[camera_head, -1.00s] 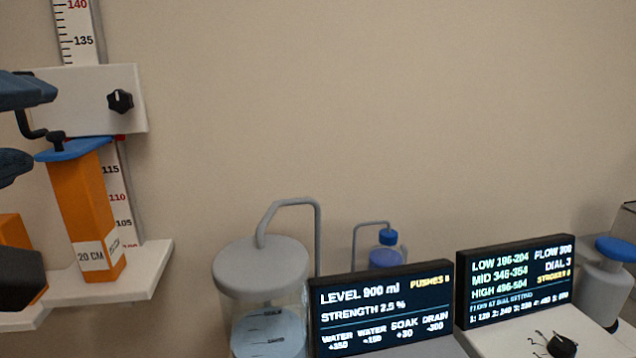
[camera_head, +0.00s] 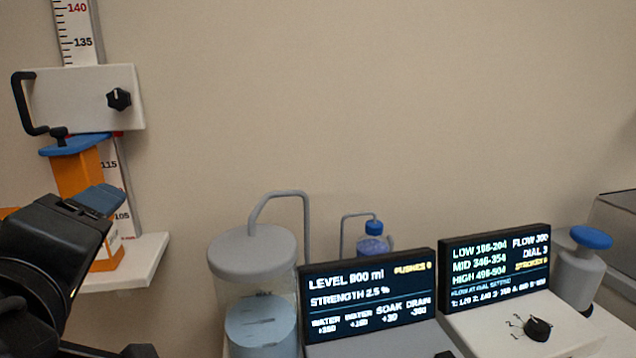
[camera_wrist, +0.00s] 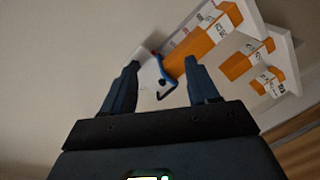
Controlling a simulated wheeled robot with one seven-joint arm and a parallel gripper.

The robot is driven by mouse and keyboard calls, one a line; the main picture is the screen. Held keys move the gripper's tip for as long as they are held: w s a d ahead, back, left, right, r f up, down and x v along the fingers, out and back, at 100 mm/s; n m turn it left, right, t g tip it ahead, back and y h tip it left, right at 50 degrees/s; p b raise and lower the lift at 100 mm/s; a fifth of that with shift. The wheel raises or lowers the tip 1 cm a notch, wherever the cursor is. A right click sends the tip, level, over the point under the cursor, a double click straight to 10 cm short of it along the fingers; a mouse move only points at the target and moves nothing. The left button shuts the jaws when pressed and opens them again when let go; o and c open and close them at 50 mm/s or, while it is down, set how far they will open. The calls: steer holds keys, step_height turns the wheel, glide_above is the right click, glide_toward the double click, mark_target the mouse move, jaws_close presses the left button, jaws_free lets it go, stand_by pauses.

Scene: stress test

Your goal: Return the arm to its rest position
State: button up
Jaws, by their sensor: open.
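My gripper (camera_wrist: 158,88) is open and empty in the wrist view, its two dark blue fingers apart. In the head view my dark wrist and a blue finger (camera_head: 100,198) show at the lower left, in front of the orange block with the blue top (camera_head: 75,170). The block stands on a white shelf (camera_head: 145,262). Above it is a white sliding plate (camera_head: 75,95) with a black handle (camera_head: 22,108) and a black knob (camera_head: 119,98). In the wrist view the blue-topped block (camera_wrist: 188,50) lies beyond the fingers, apart from them.
A vertical height scale (camera_head: 80,35) is on the wall. The wall's upper middle is clear.

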steer(key=d+f+m+g, duration=0.1)
steer(key=d+f, duration=0.4)
steer(key=f, duration=0.3)
steer(key=d+f+m+g, duration=0.1)
steer(key=d+f, duration=0.3)
steer(key=f, duration=0.4)
steer(key=s+d+f+m, duration=0.1)
steer(key=s+d+f, duration=0.1)
steer(key=d+f, duration=0.1)
steer(key=s+d+f+m, duration=0.1)
steer(key=s+d+f, duration=0.1)
steer(key=d, duration=0.3)
steer(key=s+d+f+m, duration=0.1)
steer(key=s+d+f, duration=0.1)
steer(key=d+f, duration=0.2)
steer(key=shift+s+f, duration=0.25)
steer(key=shift+f, duration=0.35)
steer(key=s+d+f+m+h, duration=0.2)
steer(key=s+d+f+m, duration=0.2)
steer(key=s+d, duration=0.75)
steer(key=s+d+r+m+h, duration=0.1)
steer(key=s+d+r+m, duration=0.1)
steer(key=s+d, duration=0.3)
steer(key=s+d+r+m+h, duration=0.2)
steer(key=s+d+m, duration=0.1)
steer(key=s+d, duration=0.3)
steer(key=shift+s+r+t, duration=0.4)
steer(key=shift+s, duration=0.75)
